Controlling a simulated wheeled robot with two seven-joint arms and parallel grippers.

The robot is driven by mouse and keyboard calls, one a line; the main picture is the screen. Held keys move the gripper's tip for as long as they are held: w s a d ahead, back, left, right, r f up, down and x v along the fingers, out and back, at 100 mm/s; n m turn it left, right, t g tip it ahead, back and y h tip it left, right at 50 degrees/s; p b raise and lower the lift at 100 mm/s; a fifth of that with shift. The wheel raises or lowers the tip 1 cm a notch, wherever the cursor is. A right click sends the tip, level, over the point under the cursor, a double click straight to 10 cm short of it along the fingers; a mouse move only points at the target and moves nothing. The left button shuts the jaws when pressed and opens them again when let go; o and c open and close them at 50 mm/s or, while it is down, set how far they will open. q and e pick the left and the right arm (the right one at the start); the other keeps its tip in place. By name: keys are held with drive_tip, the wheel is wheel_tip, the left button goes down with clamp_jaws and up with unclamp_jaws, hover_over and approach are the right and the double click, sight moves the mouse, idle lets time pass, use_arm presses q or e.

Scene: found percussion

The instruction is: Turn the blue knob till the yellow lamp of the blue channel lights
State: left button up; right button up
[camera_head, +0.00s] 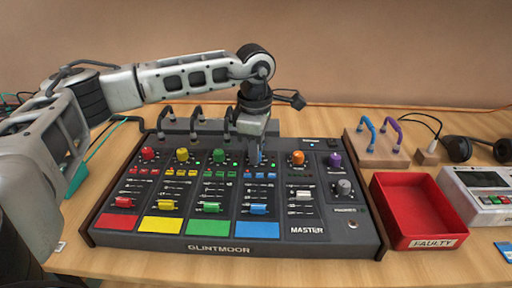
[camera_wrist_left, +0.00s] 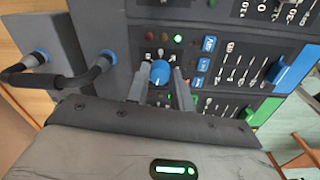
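The blue knob (camera_wrist_left: 160,72) sits between the fingers of my left gripper (camera_wrist_left: 161,80) in the left wrist view. The fingers stand on either side of it, with a narrow gap that I can make out on the right. In the head view my left gripper (camera_head: 256,157) points down at the top of the blue channel and hides most of the knob. Near the knob in the left wrist view, a green lamp (camera_wrist_left: 179,40) glows. The yellow lamp (camera_wrist_left: 164,38) beside it looks dull and unlit. My right gripper is not in view.
The mixer (camera_head: 180,250) has red, yellow and green knobs to the left and an orange knob (camera_head: 297,158) to the right. Handles line its back edge. A red tray (camera_head: 418,210) marked FAULTY, a wooden block with handles (camera_head: 380,150) and headphones (camera_head: 458,149) are at right.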

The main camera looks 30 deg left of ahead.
use_arm(q)
clamp_jaws()
drive_tip(key=shift+m, duration=2.8)
drive_tip(key=shift+r, duration=0.1)
drive_tip(key=o, duration=0.8)
unclamp_jaws()
drive_tip(key=shift+o, duration=0.2)
